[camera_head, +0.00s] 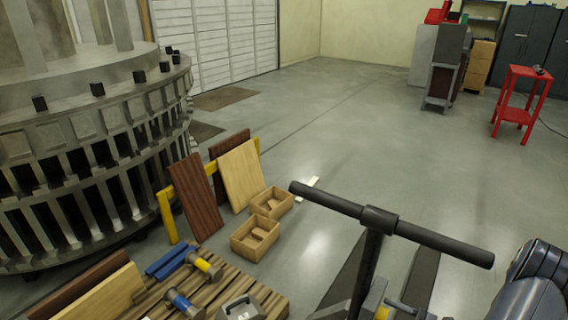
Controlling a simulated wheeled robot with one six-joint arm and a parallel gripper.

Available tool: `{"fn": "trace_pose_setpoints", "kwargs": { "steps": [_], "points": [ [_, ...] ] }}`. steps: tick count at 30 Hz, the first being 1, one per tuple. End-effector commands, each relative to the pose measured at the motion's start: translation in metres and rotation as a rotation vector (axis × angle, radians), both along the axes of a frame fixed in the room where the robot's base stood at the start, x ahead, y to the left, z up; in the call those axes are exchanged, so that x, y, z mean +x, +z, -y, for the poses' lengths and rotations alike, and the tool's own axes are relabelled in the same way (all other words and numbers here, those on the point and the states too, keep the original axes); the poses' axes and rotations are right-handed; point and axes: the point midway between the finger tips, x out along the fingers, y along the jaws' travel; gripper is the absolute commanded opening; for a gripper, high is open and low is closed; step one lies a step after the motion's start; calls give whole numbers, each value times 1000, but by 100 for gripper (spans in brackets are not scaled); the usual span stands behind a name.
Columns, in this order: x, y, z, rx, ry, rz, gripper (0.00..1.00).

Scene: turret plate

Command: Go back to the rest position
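My gripper does not show in this view. Dark rounded links, which look like part of my arm, are at the lower right edge, folded close to the camera. Whatever they carry is outside the picture, so I cannot see the fingers or anything in them.
A large round grey turret structure (95,150) fills the left. Boards (195,195) lean on a yellow rack (165,215). Open wooden boxes (254,238) and a red stand (515,105) are on the floor. The middle floor is clear.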

Motion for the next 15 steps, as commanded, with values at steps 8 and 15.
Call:
{"fn": "trace_pose_setpoints", "kwargs": {
  "steps": [8,15],
  "points": [
    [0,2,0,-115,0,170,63],
    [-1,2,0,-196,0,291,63]
  ]
}}
